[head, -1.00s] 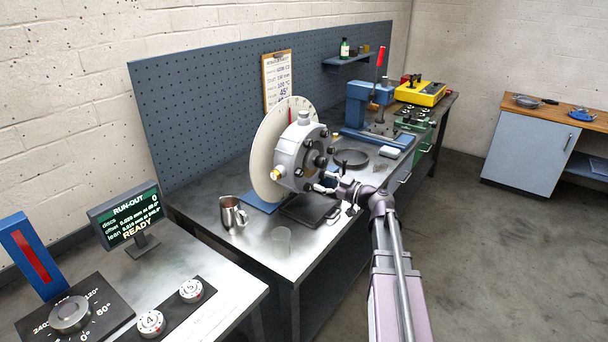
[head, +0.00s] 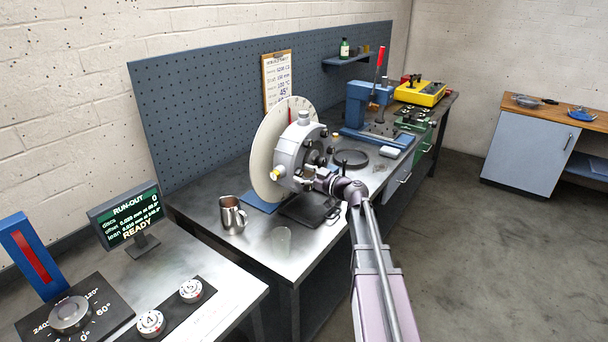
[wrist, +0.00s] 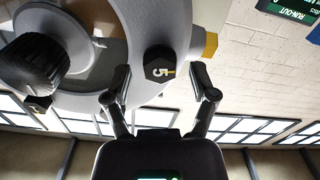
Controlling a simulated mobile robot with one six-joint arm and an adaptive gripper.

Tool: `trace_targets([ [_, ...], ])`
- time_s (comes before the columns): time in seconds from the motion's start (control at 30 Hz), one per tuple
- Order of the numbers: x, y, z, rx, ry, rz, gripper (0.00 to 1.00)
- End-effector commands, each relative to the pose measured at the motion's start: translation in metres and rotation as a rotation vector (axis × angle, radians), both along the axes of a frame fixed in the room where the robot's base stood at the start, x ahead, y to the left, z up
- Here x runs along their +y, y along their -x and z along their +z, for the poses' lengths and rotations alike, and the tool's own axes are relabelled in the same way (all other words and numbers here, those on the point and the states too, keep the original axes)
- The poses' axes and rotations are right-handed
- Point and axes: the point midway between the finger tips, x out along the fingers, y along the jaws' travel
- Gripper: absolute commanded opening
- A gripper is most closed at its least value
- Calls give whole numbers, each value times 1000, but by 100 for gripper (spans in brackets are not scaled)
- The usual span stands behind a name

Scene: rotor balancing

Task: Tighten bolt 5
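Bolt 5 (wrist: 159,70) is a black bolt head marked with a white 5 and a yellow line, on the face of the grey hub in the wrist view. My gripper (wrist: 160,82) is open, with one finger on each side of bolt 5 and a visible gap to it. In the head view my gripper (head: 313,173) is at the front of the grey rotor hub (head: 298,150), and bolt 5 cannot be made out there. A white dial disc (head: 266,150) stands upright behind the hub.
Other dark bolt heads (head: 321,161) and a yellow-tipped part (head: 275,175) sit on the hub. The run-out display (head: 129,222) reads READY.

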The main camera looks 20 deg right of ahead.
Motion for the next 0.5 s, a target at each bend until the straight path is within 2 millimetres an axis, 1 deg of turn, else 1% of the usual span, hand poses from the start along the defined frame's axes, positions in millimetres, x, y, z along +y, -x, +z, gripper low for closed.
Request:
trace_targets([
  [0.03,0,0,0,0,0,0,62],
  [0.07,0,0,0,0,0,0,54],
  [0.1,0,0,0,0,0,0,42],
  [0.17,0,0,0,0,0,0,24],
  [0.2,0,0,0,0,0,0,12],
  [0.23,0,0,0,0,0,0,3],
  [0.27,0,0,0,0,0,0,0],
  [0.5,0,0,0,3,-5,0,0],
])
